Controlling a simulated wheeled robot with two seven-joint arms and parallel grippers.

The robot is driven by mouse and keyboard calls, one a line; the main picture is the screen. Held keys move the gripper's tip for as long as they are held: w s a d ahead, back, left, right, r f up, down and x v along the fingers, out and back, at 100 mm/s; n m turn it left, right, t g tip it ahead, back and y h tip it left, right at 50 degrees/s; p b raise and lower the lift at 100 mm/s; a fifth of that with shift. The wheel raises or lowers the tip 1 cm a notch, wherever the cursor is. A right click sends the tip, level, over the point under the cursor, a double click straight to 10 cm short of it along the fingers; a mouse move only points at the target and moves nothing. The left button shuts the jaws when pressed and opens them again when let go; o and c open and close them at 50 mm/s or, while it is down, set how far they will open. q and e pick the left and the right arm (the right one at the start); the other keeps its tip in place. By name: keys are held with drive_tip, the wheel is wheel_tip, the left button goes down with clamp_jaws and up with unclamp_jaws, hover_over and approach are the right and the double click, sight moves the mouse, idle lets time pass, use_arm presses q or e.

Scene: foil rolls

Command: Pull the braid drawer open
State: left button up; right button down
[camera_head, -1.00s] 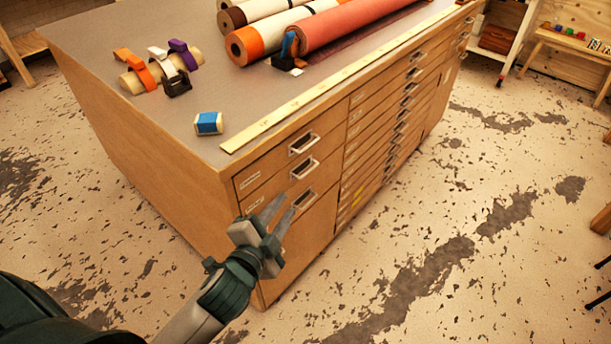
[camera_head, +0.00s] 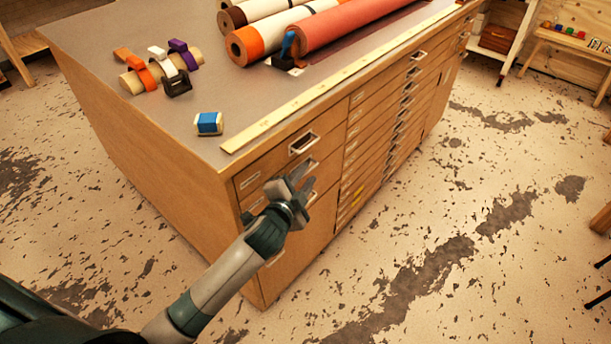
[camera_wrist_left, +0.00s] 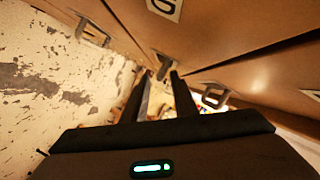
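A wooden cabinet (camera_head: 150,165) has a left column with a top drawer (camera_head: 270,165), a second drawer below it and a taller front at the bottom. All look closed. The top drawer's metal handle (camera_head: 303,142) is clear. Small labels (camera_head: 250,181) are too blurred to read, so I cannot tell which drawer is the braid one. My right gripper is out of view.
Several shallow drawers (camera_head: 385,130) fill the cabinet's right column. On the top lie foil rolls (camera_head: 350,22), a wooden ruler (camera_head: 330,88), a blue-wrapped block (camera_head: 208,123) and a tube with coloured bands (camera_head: 135,80). The floor (camera_head: 440,230) before the cabinet is clear.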

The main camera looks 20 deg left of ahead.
use_arm(q)
drive_tip(key=shift+w, duration=0.1)
clamp_jaws()
drive_tip(key=shift+f, duration=0.1)
idle(1.4)
